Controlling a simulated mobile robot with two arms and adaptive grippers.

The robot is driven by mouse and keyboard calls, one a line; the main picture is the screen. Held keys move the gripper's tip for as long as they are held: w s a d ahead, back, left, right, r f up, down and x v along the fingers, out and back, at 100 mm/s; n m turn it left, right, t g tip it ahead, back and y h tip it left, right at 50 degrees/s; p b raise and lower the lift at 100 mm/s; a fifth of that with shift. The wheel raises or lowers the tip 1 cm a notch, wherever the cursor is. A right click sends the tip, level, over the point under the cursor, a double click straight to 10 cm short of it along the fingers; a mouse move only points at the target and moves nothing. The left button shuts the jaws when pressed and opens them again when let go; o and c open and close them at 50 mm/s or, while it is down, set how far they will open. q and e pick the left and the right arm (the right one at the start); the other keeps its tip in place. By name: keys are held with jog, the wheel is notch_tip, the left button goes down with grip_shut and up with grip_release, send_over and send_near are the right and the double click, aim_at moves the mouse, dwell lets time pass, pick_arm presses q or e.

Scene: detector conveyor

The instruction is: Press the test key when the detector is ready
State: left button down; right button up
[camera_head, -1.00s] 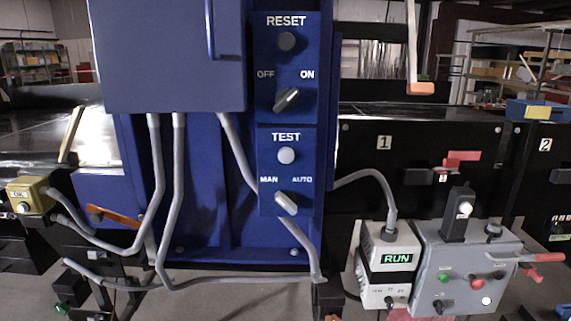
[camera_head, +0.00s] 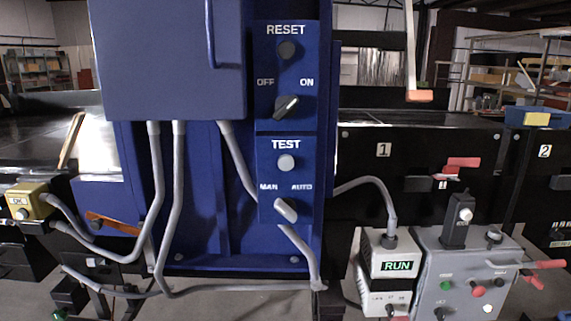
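The blue control panel (camera_head: 264,180) stands upright in the middle of the head view. The round light-grey TEST key (camera_head: 286,162) sits under the word TEST. Below it is the MAN/AUTO selector (camera_head: 286,210), its light handle slanted. Above are the dark RESET button (camera_head: 287,49) and the OFF/ON selector (camera_head: 286,107), its handle slanted up toward ON. A white box at the lower right has a lit green RUN display (camera_head: 397,265). Neither of my grippers is in view.
A grey box (camera_head: 463,262) with several coloured buttons stands beside the RUN box. A yellow box (camera_head: 31,201) is at the left. Grey conduits (camera_head: 174,200) hang in front of the blue column. Dark conveyor housings with red handles (camera_head: 462,162) are at the right.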

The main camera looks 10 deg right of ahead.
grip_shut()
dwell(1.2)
